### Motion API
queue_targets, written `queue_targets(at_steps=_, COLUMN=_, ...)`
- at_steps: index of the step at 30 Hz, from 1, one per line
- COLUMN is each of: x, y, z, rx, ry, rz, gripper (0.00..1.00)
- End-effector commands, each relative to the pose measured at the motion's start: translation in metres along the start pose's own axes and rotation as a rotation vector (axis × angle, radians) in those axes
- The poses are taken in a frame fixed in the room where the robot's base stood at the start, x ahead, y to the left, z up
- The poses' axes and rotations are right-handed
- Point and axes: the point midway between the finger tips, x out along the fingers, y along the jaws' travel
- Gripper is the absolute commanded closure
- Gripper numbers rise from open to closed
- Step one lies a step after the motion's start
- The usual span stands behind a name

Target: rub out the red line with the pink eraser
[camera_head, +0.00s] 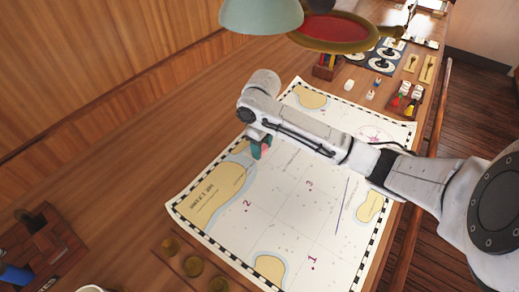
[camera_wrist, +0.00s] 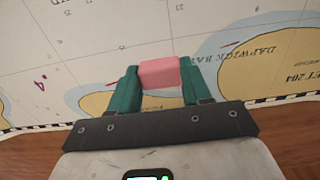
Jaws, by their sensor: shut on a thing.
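My gripper (camera_wrist: 160,88) has green fingers and is shut on the pink eraser (camera_wrist: 160,72), a small block between the fingertips. In the head view my gripper (camera_head: 260,148) is over the chart (camera_head: 290,215), near the coast of a tan land shape on its left side. The eraser shows there only as a small pinkish patch. I cannot tell whether it touches the paper. I cannot make out the red line clearly in either view; my arm covers part of the chart.
The chart lies on a wooden table (camera_head: 130,165). A dark blue line (camera_head: 343,205) is on its right part. A lamp (camera_head: 262,14) hangs above. A small rack (camera_head: 405,100) stands at the back right.

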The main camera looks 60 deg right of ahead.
Motion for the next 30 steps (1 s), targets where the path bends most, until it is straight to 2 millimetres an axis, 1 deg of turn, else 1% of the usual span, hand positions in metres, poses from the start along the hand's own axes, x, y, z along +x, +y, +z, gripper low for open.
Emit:
queue_targets(at_steps=3, x=0.001, y=0.006, z=-0.001, rx=0.002, ry=-0.001, rz=0.001, gripper=0.76)
queue_targets(at_steps=14, x=0.001, y=0.009, z=-0.001, rx=0.002, ry=-0.001, rz=0.001, gripper=0.76)
queue_targets(at_steps=24, x=0.001, y=0.030, z=-0.005, rx=0.002, ry=-0.002, rz=0.001, gripper=0.76)
queue_targets(at_steps=30, x=0.000, y=0.031, z=-0.005, rx=0.001, ry=-0.001, rz=0.001, gripper=0.76)
